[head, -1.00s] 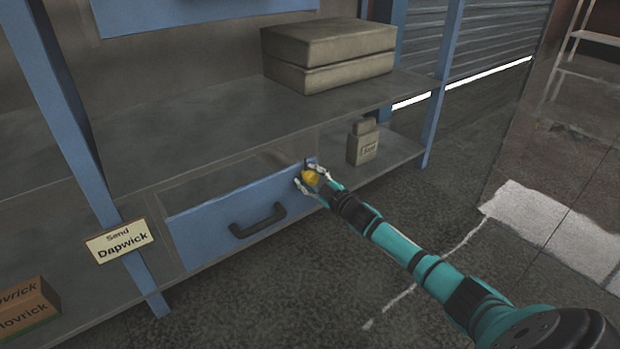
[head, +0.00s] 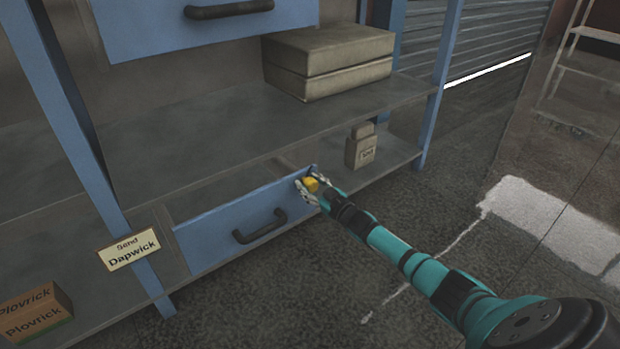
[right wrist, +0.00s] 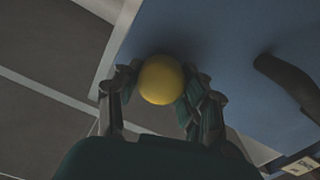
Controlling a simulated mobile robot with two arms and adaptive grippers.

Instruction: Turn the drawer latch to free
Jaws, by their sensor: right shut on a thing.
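The drawer latch has a yellow knob (right wrist: 161,80) at the right end of the lower drawer's blue front. It also shows as a small yellow patch in the head view (head: 311,184). My right gripper (head: 310,185) is shut on this knob, with one finger on each side of it in the right wrist view (right wrist: 158,88). The blue drawer front (head: 215,232) has a dark handle (head: 259,226) and sits under the shelf. The fingers hide part of the latch, so its exact angle is hard to tell. My left gripper is not in view.
Grey boxes (head: 328,62) lie on the upper shelf. A small tan container (head: 361,147) stands right of the drawer. A "Send Dapwick" sign (head: 129,250) hangs on the blue post; a "Plovrick" box (head: 36,314) sits at lower left. The floor in front is clear.

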